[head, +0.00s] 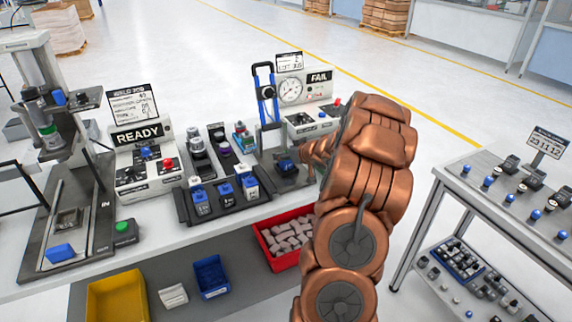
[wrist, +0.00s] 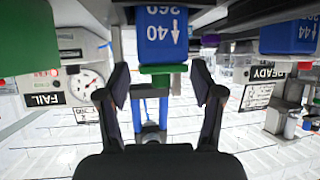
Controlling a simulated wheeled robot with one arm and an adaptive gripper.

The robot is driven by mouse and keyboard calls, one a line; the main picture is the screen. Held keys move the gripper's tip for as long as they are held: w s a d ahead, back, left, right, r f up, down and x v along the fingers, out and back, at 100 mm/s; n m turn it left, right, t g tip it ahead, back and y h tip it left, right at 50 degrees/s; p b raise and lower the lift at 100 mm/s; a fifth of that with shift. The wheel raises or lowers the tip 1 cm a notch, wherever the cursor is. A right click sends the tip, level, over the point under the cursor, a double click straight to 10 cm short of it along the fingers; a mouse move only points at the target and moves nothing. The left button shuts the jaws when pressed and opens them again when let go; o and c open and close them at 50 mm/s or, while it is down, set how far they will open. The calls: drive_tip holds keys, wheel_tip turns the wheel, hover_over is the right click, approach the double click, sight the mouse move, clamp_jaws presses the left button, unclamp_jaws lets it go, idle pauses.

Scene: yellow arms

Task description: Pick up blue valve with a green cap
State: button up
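My gripper (wrist: 159,88) is open in the wrist view, with a dark finger on each side. A blue valve body with white markings (wrist: 161,28) shows at the top middle of that view, between and beyond the fingers. A green cap (wrist: 163,76) adjoins it, with clear gaps to both fingers. In the head view my copper-coloured arm reaches over the bench and hides most of the gripper. A small blue and green part (head: 241,138) stands on the bench there; I cannot tell whether it is the same valve.
A red bin (head: 268,258) sits below, near my arm. A separate parts table (head: 490,200) is at right.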

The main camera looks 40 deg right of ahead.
drive_tip(key=c, duration=1.1)
